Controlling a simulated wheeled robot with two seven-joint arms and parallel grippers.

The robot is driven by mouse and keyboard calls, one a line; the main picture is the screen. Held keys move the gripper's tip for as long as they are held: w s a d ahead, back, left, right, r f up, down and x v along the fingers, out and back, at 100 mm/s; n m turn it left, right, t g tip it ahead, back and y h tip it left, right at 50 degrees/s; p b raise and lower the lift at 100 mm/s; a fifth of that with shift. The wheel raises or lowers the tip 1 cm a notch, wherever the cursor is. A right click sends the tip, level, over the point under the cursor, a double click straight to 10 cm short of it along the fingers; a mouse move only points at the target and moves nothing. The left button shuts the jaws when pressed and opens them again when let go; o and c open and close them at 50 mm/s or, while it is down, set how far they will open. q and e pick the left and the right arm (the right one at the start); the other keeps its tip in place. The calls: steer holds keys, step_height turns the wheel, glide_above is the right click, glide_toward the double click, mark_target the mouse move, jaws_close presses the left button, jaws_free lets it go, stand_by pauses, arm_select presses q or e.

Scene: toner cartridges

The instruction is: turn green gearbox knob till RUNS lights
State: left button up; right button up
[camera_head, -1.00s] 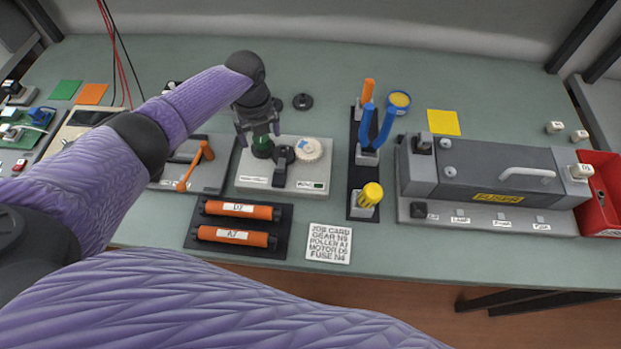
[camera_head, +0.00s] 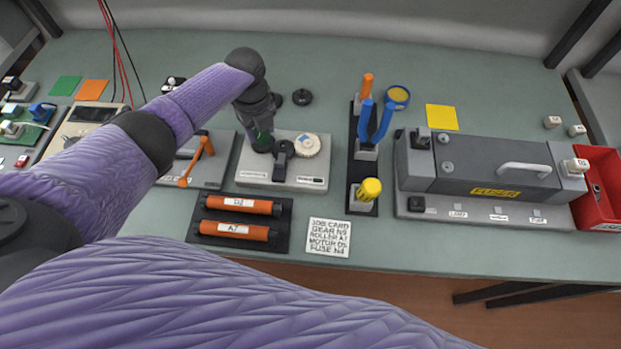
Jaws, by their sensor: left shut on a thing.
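The gearbox is a light grey base plate (camera_head: 315,170) in the middle of the bench. It carries a green knob (camera_head: 262,142) at its back left, a dark upright part (camera_head: 284,152) and a white gear (camera_head: 308,145) with a blue mark. My left gripper (camera_head: 261,136) comes down from above and is shut on the green knob, which it partly hides. Small labels (camera_head: 308,180) sit on the plate's front edge. Their text is too small to read, and I cannot tell whether a light is lit. My right gripper is not in view.
Two orange rollers (camera_head: 238,205) lie on a dark tray in front of the gearbox. A job card (camera_head: 328,238) lies to their right. A tool rack (camera_head: 362,150) with pliers and screwdrivers stands to the right, then the fuser unit (camera_head: 490,172) and a red bin (camera_head: 600,185).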

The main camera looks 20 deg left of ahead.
arm_select(q)
steer(key=m, duration=0.3)
steer(key=shift+m+b, duration=0.3)
steer(key=m+b, duration=0.1)
steer(key=m, duration=0.2)
steer(key=shift+f, duration=0.15)
steer(key=m, duration=0.3)
steer(key=shift+r+m+b, duration=0.2)
steer(key=shift+m+b, duration=0.1)
steer(key=shift+b, duration=0.1)
steer(key=o, duration=1)
